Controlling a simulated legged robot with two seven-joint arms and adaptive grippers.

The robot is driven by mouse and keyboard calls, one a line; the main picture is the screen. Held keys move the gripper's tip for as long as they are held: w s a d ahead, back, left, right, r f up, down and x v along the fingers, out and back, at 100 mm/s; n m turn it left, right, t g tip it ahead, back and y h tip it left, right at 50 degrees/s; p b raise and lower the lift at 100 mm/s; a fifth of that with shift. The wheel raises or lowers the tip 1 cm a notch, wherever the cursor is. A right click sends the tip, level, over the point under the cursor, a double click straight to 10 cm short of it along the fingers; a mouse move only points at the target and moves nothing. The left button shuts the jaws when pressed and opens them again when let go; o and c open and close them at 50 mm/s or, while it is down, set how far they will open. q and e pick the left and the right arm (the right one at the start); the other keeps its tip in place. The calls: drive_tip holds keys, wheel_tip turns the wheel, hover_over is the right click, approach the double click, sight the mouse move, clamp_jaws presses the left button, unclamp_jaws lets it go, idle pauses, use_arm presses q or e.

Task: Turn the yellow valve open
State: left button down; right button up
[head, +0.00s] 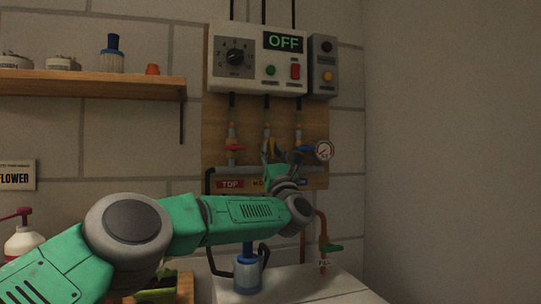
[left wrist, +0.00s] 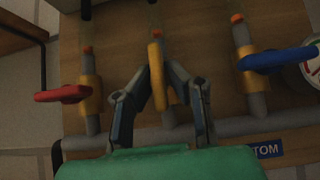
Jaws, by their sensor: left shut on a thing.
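The yellow valve handle (left wrist: 156,70) is on the middle pipe of a wooden panel. In the left wrist view it points roughly along its pipe, while the red and blue handles lie crosswise. My left gripper (left wrist: 160,88) is shut on the yellow handle, one finger on each side. In the head view the gripper (head: 270,153) is small and dark against the panel and hides part of the valve. My right gripper is in neither view.
The red valve handle (left wrist: 62,94) is close on the left and the blue valve handle (left wrist: 278,58) on the right. A pressure gauge (head: 324,151) is beside the blue valve. A control box (head: 258,88) reading OFF hangs above.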

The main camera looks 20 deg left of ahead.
use_arm(q)
drive_tip(key=shift+s+d+r, duration=0.1)
drive_tip(key=shift+s+r, duration=0.05)
drive_tip(key=shift+r, duration=0.2)
drive_tip(key=c, duration=1.6)
unclamp_jaws()
drive_tip(key=shift+s+d+r, duration=0.1)
drive_tip(key=shift+d, duration=0.05)
drive_tip(key=shift+d+f, duration=0.1)
drive_tip(key=shift+f, duration=0.2)
drive_tip(key=v, duration=1.1)
drive_tip(key=shift+s+d+f, duration=0.15)
drive_tip(key=shift+d+f, duration=0.1)
drive_tip(key=shift+f, duration=0.05)
